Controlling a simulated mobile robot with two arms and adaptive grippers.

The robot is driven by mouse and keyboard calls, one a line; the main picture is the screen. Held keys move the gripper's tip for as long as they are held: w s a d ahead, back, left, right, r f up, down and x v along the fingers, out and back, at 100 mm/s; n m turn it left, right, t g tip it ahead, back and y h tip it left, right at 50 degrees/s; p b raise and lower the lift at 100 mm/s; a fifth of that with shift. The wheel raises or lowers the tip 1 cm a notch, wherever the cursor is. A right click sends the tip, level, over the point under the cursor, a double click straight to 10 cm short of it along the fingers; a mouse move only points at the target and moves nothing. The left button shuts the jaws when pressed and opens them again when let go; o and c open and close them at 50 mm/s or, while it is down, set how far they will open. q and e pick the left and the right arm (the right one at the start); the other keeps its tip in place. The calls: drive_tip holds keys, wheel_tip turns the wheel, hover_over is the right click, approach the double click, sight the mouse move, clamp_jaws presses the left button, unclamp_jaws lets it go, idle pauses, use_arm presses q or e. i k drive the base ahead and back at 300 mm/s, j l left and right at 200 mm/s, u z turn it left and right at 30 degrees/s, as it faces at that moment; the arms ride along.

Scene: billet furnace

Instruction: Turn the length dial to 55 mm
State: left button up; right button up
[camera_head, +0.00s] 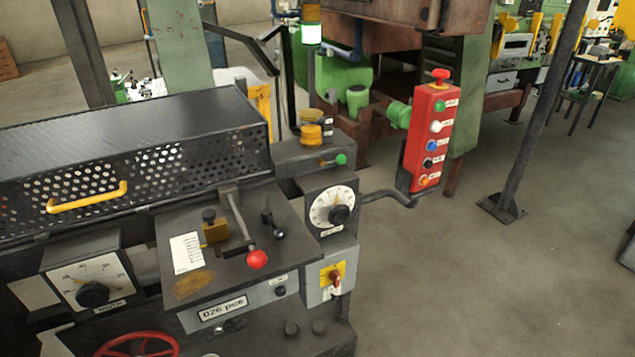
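Two dials show on the machine in the head view, and their labels are too small to read surely. One dial (90,283) at the lower left has a pale scale plate with a black round knob (92,294). The other dial (333,208) is a round white disc with tick marks and a black centre knob (339,214), on a dark box right of the sloped panel. I cannot tell which one is the length dial, nor read either setting. Neither of my grippers is in view.
A red-knobbed lever (257,259) rises from the sloped panel (240,285). A perforated guard (130,165) with a yellow handle covers the left. A yellow-and-red switch (333,278) sits below the round dial. A red button box (430,137) stands right; open floor (500,290) lies beyond.

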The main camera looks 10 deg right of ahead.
sight(339, 214)
drive_tip(key=i+l, duration=0.15)
drive_tip(key=l, duration=0.3)
drive_tip(key=i+l+u, duration=0.15)
drive_tip(key=l, duration=0.25)
drive_tip(key=i+l, duration=0.1)
drive_tip(key=l, duration=0.35)
drive_tip(key=i+l+u, duration=0.15)
drive_tip(key=l, duration=0.7)
drive_tip(key=i+u, duration=0.05)
